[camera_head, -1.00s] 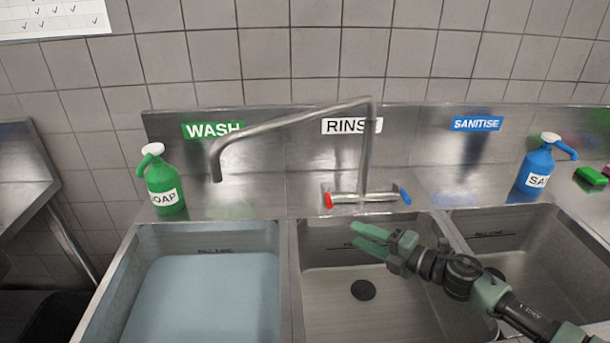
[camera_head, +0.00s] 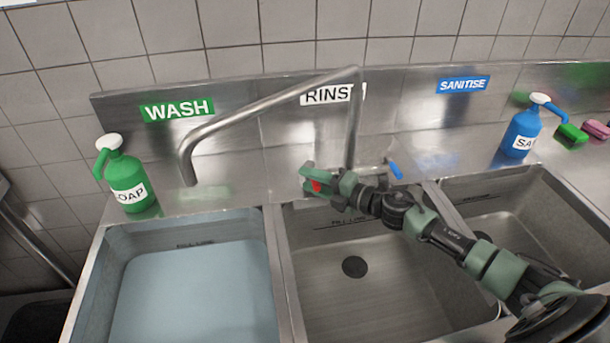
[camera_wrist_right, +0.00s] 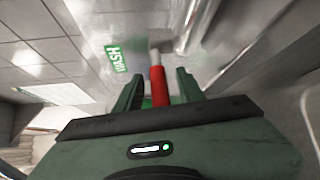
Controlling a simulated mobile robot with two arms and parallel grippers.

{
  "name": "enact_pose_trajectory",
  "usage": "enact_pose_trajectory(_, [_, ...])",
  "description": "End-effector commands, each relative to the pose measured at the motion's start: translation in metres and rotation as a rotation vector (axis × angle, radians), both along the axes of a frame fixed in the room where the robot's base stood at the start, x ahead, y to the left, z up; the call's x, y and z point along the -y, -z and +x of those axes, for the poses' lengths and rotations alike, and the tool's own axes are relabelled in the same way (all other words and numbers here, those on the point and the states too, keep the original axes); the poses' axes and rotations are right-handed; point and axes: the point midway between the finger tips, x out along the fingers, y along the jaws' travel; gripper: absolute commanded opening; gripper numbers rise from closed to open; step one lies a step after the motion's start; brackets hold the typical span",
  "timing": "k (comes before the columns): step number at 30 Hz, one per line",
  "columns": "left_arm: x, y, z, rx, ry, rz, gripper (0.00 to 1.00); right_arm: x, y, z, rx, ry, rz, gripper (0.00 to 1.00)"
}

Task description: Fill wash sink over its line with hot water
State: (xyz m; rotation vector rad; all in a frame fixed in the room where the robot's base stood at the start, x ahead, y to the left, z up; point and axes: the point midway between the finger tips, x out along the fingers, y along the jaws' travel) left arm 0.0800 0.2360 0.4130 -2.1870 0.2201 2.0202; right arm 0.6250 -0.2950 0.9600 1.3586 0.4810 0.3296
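The wash sink (camera_head: 97,262) is the left basin, under the green WASH sign (camera_head: 177,109). Bluish water (camera_head: 195,295) stands in it, with its surface below the fill line (camera_head: 196,244) on the back wall. The spout (camera_head: 187,168) points down over the back of this sink, and no stream shows. My right gripper (camera_head: 312,182) is at the red hot-water knob (camera_head: 316,186). In the right wrist view the red knob (camera_wrist_right: 158,86) lies between the two fingers, with gaps on both sides. My left gripper is not in view.
The blue knob (camera_head: 396,172) is to the right on the same tap. The rinse sink (camera_head: 350,300), under my right arm, is empty, with a dark drain. A green soap bottle (camera_head: 127,180) and a blue sanitiser bottle (camera_head: 521,135) stand on the back ledge.

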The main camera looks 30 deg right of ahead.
Motion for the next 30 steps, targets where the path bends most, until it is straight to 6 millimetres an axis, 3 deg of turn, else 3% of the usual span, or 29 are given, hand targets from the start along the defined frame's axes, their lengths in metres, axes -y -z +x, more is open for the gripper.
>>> enact_pose_trajectory(5, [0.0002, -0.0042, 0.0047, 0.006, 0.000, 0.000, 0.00, -0.0082, 0.0017, 0.0133, -0.001, -0.001, 0.001, 0.39])
enact_pose_trajectory(14, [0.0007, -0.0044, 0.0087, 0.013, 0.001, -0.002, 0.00, -0.0092, 0.0030, 0.0147, -0.001, -0.001, 0.000, 0.39])
enact_pose_trajectory(18, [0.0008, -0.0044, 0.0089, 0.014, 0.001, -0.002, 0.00, -0.0090, 0.0030, 0.0147, -0.001, -0.001, 0.000, 0.00])
enact_pose_trajectory(30, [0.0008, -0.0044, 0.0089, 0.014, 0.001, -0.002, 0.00, -0.0088, 0.0033, 0.0144, -0.002, -0.001, -0.001, 0.00])
